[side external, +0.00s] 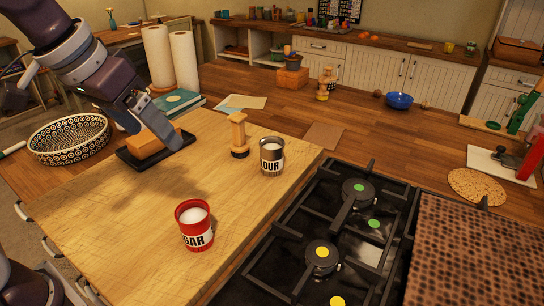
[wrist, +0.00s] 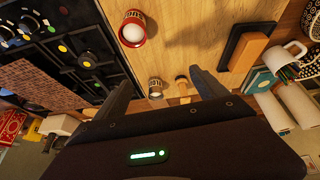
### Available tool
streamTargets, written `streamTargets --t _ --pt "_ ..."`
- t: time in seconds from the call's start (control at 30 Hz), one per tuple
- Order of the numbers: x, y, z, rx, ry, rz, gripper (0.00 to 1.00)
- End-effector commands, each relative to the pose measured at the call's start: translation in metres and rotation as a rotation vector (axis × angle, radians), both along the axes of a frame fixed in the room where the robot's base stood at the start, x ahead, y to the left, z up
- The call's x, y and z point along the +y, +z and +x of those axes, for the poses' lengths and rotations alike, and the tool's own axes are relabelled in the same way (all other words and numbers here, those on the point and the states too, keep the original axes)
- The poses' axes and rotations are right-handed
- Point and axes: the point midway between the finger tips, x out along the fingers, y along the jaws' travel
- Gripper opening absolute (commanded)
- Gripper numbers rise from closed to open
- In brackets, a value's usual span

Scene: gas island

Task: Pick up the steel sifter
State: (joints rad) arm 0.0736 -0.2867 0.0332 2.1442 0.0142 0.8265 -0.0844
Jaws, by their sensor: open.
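My gripper (side external: 160,137) is open and empty. The fingers also show in the wrist view (wrist: 163,84).
A red sifter (side external: 194,226) stands at the board's front. A wooden post-like tool (side external: 239,136) stands just left of the steel sifter. An orange block (side external: 153,142) lies on a black tray. The black gas stove (side external: 345,235) lies right of the board. The board's middle is clear.

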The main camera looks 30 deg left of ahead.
Motion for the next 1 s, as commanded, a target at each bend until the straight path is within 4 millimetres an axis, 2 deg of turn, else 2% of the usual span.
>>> streamTargets --t 0.03,0.07,0.1,0.17,0.2,0.3,0.33,0.4,0.5,0.67,0.9,1.0 --pt "-0.005 -0.006 0.040 0.021 0.005 -0.001 0.82" --pt "-0.009 -0.011 0.065 0.029 0.010 -0.002 0.82" --pt "-0.014 -0.021 0.097 0.037 0.018 -0.002 0.82" --pt "-0.024 -0.042 0.143 0.047 0.027 0.002 0.82" --pt "-0.031 -0.059 0.170 0.053 0.030 0.006 0.82" --pt "-0.046 -0.102 0.220 0.062 0.038 0.019 0.82" --pt "-0.049 -0.113 0.230 0.063 0.039 0.021 0.82" --pt "-0.055 -0.131 0.246 0.064 0.040 0.027 0.82" --pt "-0.059 -0.145 0.256 0.065 0.041 0.030 0.82" --pt "-0.058 -0.165 0.264 0.066 0.043 0.031 0.82" --pt "-0.054 -0.203 0.283 0.066 0.041 0.030 0.82" --pt "-0.054 -0.208 0.285 0.065 0.041 0.029 0.82"
